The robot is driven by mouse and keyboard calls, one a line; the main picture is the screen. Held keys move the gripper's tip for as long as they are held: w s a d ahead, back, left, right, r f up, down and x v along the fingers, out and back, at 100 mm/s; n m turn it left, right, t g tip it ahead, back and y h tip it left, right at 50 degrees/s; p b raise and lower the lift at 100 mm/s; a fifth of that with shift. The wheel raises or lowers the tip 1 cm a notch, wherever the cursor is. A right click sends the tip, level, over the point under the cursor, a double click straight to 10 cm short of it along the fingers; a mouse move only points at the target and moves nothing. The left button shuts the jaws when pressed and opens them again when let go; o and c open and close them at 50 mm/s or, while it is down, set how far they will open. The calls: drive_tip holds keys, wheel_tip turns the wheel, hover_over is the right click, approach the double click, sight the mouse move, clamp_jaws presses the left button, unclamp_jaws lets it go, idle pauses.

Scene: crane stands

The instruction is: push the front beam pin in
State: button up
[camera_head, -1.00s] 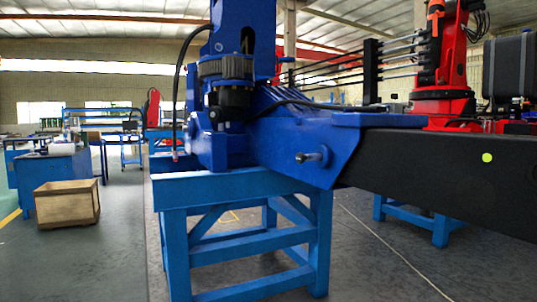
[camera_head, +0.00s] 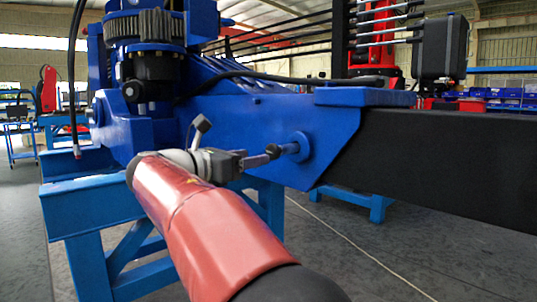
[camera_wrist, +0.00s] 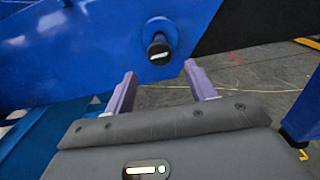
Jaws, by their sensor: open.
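The front beam pin (camera_head: 293,148) sticks out of a round boss on the side of the blue beam (camera_head: 335,125), near where the black beam begins. In the wrist view the pin (camera_wrist: 159,48) shows its dark end face toward me, with part of its shaft standing out from the blue boss. My gripper (camera_wrist: 160,70) is open, its two purple fingers apart and pointing at the beam, just below the pin in that picture. In the head view my gripper (camera_head: 272,153) is beside the pin's outer end. Whether it touches the pin I cannot tell.
The black beam (camera_head: 440,160) runs off to the right. A blue stand (camera_head: 90,205) carries the crane at the left. A black hose (camera_head: 270,78) runs over the blue beam. The grey floor (camera_head: 350,260) is open at the lower right.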

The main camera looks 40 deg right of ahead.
sight(270, 152)
drive_tip(key=d, duration=0.7)
drive_tip(key=shift+w+d+r, duration=0.15)
drive_tip(key=shift+w+d, duration=0.1)
drive_tip(key=shift+d, duration=0.1)
